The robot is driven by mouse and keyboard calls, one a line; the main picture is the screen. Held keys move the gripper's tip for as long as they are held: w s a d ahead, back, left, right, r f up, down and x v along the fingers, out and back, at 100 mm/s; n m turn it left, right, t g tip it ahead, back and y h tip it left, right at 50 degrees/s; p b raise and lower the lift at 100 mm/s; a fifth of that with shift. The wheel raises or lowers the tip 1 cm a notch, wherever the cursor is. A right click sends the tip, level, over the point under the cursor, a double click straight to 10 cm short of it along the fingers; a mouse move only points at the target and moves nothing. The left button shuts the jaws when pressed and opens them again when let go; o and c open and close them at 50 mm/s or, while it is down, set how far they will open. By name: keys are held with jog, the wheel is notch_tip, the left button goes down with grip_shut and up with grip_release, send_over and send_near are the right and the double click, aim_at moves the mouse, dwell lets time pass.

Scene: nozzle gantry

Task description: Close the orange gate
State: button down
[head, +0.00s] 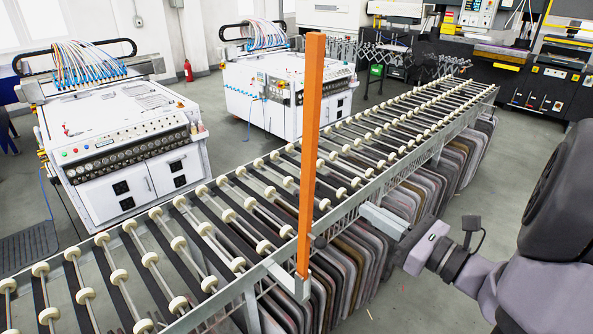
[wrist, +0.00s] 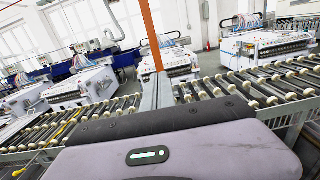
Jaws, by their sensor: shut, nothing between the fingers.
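The orange gate (head: 311,150) is a long bar that stands upright at the near edge of the roller conveyor (head: 200,236). Its foot sits on a pale grey bracket (head: 292,280) on the conveyor's side rail. My gripper (head: 364,208) is shut and empty. In the head view it is to the right of the bar, near the rail, with a visible gap between them in the picture. In the wrist view the orange bar (wrist: 151,36) rises beyond my grey fingers (wrist: 160,76), which hide its lower part. I cannot tell the exact distance between them.
The conveyor runs from the lower left to the upper right, with several dark panels (head: 350,255) hanging below its near side. White machines (head: 120,140) stand beyond it. A red fire extinguisher (head: 188,70) is at the back wall. The air above the rollers is clear apart from the bar.

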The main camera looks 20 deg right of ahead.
aim_at(314, 178)
jog(key=x, duration=1.2)
jog(key=shift+w+a, duration=0.1)
jog(key=shift+w, duration=0.25)
jog(key=shift+r+p, duration=0.1)
jog(key=shift+p, duration=0.3)
